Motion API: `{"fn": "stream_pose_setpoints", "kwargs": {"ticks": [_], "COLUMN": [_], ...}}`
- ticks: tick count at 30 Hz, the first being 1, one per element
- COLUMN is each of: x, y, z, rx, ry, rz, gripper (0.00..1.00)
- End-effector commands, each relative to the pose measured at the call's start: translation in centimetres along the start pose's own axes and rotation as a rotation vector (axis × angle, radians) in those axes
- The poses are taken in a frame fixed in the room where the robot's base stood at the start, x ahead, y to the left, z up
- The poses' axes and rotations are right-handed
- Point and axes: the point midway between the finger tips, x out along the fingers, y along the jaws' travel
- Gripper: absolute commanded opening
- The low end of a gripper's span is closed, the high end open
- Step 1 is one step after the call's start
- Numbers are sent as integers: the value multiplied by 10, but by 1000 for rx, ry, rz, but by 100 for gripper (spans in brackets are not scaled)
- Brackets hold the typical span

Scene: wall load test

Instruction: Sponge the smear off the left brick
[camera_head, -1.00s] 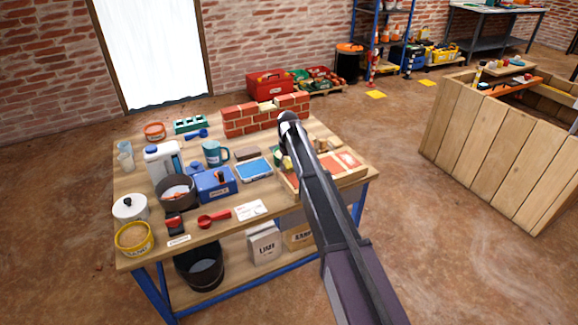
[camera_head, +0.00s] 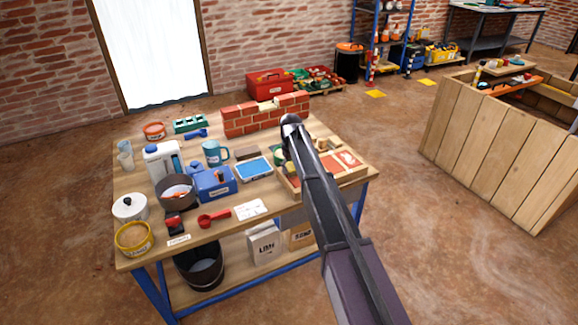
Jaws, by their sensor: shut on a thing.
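My arm crosses the picture from the lower right and bends down at its dark end over the right part of the workbench. My gripper (camera_head: 287,145) is mostly hidden behind the arm. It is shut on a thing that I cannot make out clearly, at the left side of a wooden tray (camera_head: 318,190). Reddish bricks lie flat in the tray. The right one (camera_head: 346,160) carries a pale smear. The left brick (camera_head: 325,166) is partly covered by my arm, and its smear cannot be made out. Small green and yellow bits show beside the arm's end.
A low brick wall (camera_head: 265,116) stands behind the tray. A blue-topped shallow tray (camera_head: 253,169), a brown block (camera_head: 247,153), a blue mug (camera_head: 214,153) and a blue box (camera_head: 216,184) crowd the bench to the left. A white card (camera_head: 251,209) lies near the front edge.

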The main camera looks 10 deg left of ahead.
Motion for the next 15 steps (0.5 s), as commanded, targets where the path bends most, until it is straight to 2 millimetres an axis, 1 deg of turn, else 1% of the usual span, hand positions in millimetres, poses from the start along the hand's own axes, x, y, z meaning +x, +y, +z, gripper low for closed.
{"fn": "stream_pose_setpoints", "kwargs": {"ticks": [1, 4, 15], "x": [1, 1, 1], "y": [0, 0, 0], "z": [5, 9, 11], "rx": [0, 0, 0], "ry": [-1, -2, -3], "rz": [0, 0, 0], "gripper": [23, 23, 23]}}
